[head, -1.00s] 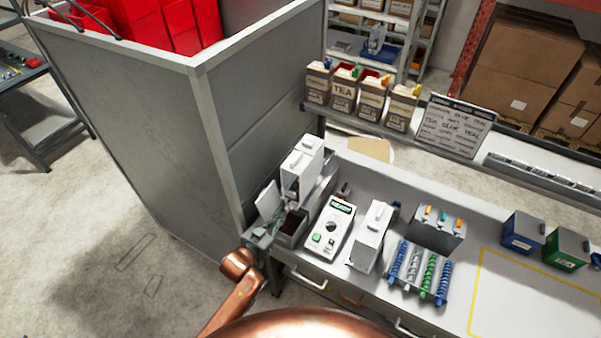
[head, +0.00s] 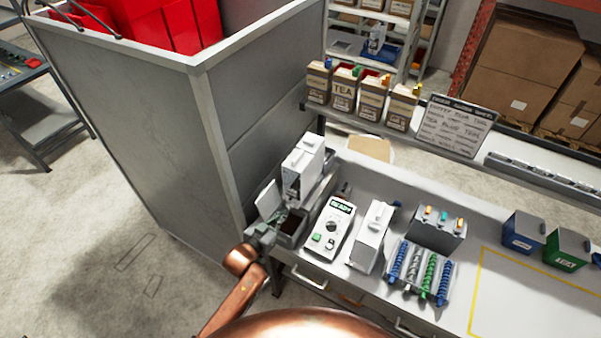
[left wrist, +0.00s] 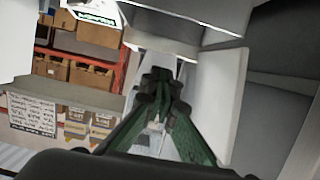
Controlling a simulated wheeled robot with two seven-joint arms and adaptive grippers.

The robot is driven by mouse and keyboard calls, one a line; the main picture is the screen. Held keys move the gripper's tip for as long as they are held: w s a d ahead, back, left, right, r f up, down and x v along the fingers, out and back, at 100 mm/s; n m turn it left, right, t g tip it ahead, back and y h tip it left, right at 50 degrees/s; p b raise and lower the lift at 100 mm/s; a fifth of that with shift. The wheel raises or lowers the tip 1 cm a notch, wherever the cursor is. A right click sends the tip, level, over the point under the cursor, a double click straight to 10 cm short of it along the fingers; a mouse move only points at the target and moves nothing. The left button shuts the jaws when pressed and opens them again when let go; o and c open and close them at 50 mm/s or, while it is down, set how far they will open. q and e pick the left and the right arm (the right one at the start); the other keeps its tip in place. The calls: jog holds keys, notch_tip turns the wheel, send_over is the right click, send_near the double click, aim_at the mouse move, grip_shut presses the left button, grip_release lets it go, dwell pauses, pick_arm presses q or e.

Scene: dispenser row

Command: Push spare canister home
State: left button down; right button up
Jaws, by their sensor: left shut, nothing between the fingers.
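A white canister with a top handle (head: 303,165) stands upright in a grey holder at the left end of the bench. A similar white canister (head: 371,236) stands to the right of the control box. I cannot tell which is the spare. My left gripper (head: 263,236) is beside the open grey bin (head: 291,228) below the first canister, next to a pale raised flap (head: 268,201). In the left wrist view its green fingers (left wrist: 160,82) are together, with nothing between them, close to pale panels. Contact cannot be told. My right gripper is out of view.
A white control box (head: 334,229) with a READY display stands between the canisters. A rack of coloured coils (head: 420,273) and blue and green boxes (head: 523,232) are further right. A tall grey partition (head: 150,130) rises close behind the left gripper.

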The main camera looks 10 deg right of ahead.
pick_arm(q)
jog(key=shift+w+d, duration=0.45)
jog(key=shift+w, duration=0.2)
jog(key=shift+d, duration=0.1)
